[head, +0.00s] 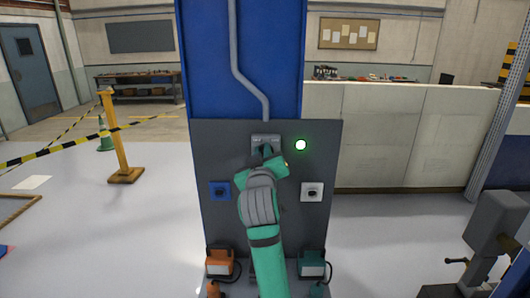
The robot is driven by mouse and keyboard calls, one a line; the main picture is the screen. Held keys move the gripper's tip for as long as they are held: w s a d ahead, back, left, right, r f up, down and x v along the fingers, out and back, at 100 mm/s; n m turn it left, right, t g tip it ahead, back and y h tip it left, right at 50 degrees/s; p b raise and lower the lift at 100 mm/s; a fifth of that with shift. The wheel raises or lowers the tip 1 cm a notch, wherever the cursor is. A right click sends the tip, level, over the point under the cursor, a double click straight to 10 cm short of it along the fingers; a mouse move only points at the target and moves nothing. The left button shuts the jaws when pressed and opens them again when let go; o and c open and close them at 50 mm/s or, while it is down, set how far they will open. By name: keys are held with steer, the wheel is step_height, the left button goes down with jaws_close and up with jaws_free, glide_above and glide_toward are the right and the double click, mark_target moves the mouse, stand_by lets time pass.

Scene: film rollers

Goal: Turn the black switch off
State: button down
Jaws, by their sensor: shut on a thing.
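The black switch (266,148) sits on a grey plate (265,139) at the upper middle of a dark grey panel. My gripper (269,156) is at this switch, shut on it, and hides most of it. The angle of its knob cannot be made out.
A blue switch (220,191) is lower left on the panel (215,145), and a white switch (312,191) lower right. An orange device (219,262) and a green device (312,263) stand below. A yellow post (116,140) stands at the left.

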steer(key=shift+a+f+n, duration=0.1)
steer(key=shift+f+n, duration=0.05)
steer(key=shift+n, duration=0.75)
steer(key=shift+f+n, duration=0.15)
steer(key=shift+n, duration=0.75)
steer(key=c, duration=1.7)
jaws_free()
steer(key=shift+a, duration=0.1)
